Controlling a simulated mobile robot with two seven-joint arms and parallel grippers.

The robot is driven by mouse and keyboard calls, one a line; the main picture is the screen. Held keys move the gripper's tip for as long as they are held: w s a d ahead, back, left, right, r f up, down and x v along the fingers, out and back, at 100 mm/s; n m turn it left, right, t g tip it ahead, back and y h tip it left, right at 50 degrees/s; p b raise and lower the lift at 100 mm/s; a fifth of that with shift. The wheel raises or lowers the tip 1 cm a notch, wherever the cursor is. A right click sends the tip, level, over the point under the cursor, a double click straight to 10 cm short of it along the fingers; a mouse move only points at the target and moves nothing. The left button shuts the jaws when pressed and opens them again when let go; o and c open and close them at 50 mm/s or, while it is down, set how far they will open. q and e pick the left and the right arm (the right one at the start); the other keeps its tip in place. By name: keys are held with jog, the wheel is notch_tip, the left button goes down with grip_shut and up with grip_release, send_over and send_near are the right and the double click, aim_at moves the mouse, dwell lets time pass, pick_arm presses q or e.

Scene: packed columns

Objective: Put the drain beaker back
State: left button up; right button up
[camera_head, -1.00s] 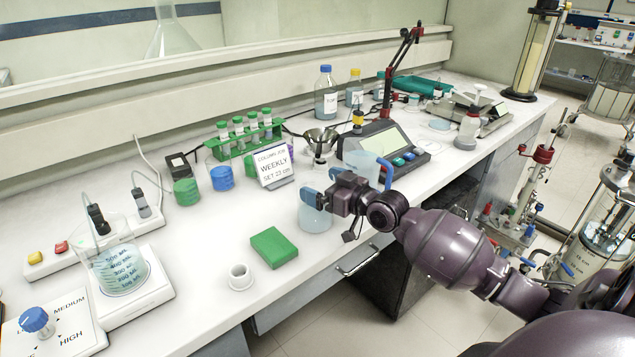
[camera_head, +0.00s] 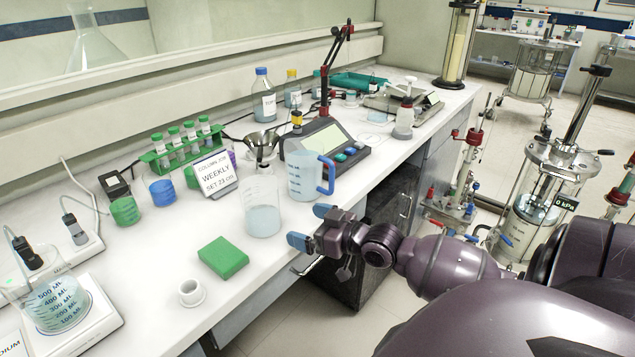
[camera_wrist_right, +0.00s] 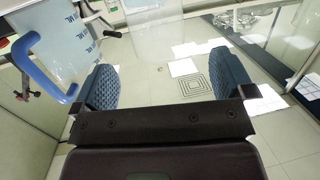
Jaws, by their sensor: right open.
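A clear glass beaker (camera_head: 262,212) with pale bluish liquid stands upright on the white bench near its front edge; I take it to be the drain beaker, though no label on it can be read. My right gripper (camera_head: 310,226) is open and empty, to the right of the beaker and apart from it, out by the bench's front edge. In the right wrist view, a clear vessel (camera_wrist_right: 162,38) shows ahead between the open fingers (camera_wrist_right: 163,82). My left gripper is not in view.
A jug (camera_head: 304,178) with a blue handle stands close right of the beaker. A graduated beaker (camera_head: 58,303) sits far left.

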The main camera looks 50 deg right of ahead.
jog(key=s+a+f+m+g+h, duration=0.1)
jog(key=s+a+f+g+h, duration=0.1)
jog(key=s+a+f, duration=0.4)
jog(key=s+a+f+g+h, duration=0.2)
jog(key=s+a+f, duration=0.5)
jog(key=f, duration=0.8)
jog(key=s+g, duration=0.1)
jog(key=s, duration=0.2)
jog(key=shift+s+f+m, duration=0.35)
jog(key=shift+f+m, duration=0.05)
jog(key=shift+c, duration=0.3)
